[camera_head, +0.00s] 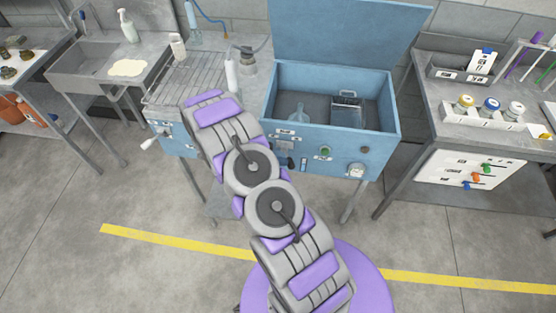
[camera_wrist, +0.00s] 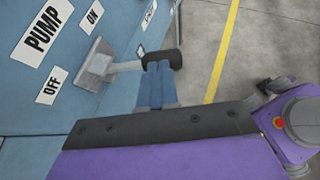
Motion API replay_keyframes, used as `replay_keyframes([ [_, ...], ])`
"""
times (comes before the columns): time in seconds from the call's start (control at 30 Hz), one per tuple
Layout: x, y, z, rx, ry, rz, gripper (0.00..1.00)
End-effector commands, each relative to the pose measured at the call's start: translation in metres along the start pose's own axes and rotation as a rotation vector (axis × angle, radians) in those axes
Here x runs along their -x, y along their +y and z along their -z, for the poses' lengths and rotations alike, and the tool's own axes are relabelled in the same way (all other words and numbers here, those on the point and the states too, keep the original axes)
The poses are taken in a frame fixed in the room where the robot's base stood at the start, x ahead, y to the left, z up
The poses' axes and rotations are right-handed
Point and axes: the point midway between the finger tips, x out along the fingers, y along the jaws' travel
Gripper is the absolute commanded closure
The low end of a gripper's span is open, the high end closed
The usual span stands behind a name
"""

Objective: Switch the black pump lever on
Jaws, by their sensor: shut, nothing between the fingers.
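The black pump lever (camera_wrist: 161,59) shows in the wrist view, a black grip on a grey shaft that comes out of a grey plate (camera_wrist: 95,64) on the blue panel. A PUMP label (camera_wrist: 43,41), an ON label (camera_wrist: 92,18) and an OFF label (camera_wrist: 52,85) lie around the plate. I cannot tell which label the lever points to. My gripper (camera_wrist: 157,66) has its blue fingers together, close to the lever's black grip. Whether they touch it is unclear. In the head view my arm covers part of the panel front, and the gripper is hard to make out.
A side table (camera_head: 425,110) with jars stands at right. The floor in front is clear.

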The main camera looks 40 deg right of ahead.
Motion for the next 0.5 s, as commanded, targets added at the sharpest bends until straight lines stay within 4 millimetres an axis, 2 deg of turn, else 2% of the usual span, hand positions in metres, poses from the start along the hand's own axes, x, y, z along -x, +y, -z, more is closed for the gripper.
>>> replay_keyframes([
  [0.5, -0.0066, -0.0042, -0.0040, 0.045, 0.000, -0.064, 1.00],
])
